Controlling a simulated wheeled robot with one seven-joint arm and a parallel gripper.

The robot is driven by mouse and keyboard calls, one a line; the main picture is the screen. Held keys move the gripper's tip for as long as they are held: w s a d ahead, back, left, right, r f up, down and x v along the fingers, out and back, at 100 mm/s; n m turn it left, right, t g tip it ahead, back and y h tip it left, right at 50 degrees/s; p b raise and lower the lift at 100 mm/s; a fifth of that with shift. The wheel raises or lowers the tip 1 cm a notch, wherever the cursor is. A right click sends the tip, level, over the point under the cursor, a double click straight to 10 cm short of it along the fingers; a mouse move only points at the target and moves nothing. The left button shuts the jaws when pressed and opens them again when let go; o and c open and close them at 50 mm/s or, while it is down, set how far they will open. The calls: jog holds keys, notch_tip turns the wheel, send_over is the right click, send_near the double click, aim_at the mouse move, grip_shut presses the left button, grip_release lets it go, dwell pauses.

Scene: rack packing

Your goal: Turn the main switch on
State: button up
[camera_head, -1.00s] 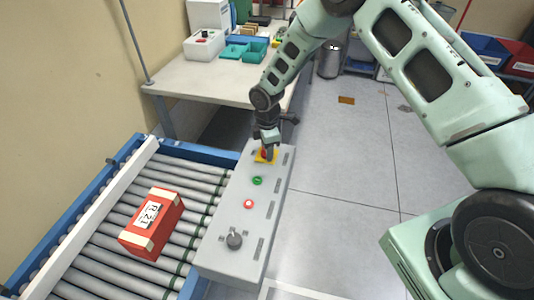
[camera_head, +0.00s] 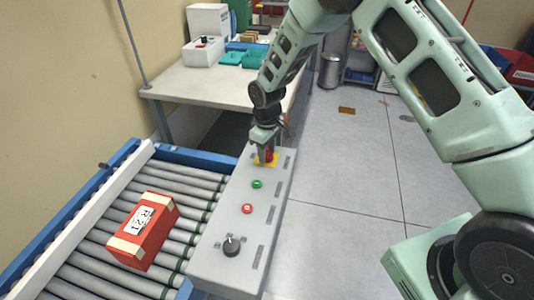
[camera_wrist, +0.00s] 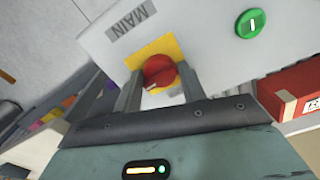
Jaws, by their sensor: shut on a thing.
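The main switch is a red rotary knob (camera_wrist: 159,72) on a yellow plate (camera_wrist: 143,53), with a "MAIN" label (camera_wrist: 132,21) beside it in the wrist view. In the head view the red knob (camera_head: 271,156) sits at the far end of the grey control panel (camera_head: 224,217). My gripper (camera_head: 266,156) reaches down over it. In the wrist view my gripper (camera_wrist: 160,88) has a finger on either side of the knob and is shut on it. The knob's white mark shows only in part near its lower edge.
The panel also carries a green button (camera_head: 257,184), a red button (camera_head: 247,209) and a dark selector knob (camera_head: 232,246). A red box (camera_head: 144,231) labelled R21 lies on the roller conveyor (camera_head: 91,259) to the left. A white table (camera_head: 215,82) stands behind.

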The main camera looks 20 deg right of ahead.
aim_at(267, 152)
jog(key=shift+m, duration=0.6)
jog(key=o, duration=0.9)
notch_tip(267, 152, up, 18)
jog(key=b, duration=0.3)
jog(key=shift+f, duration=0.25)
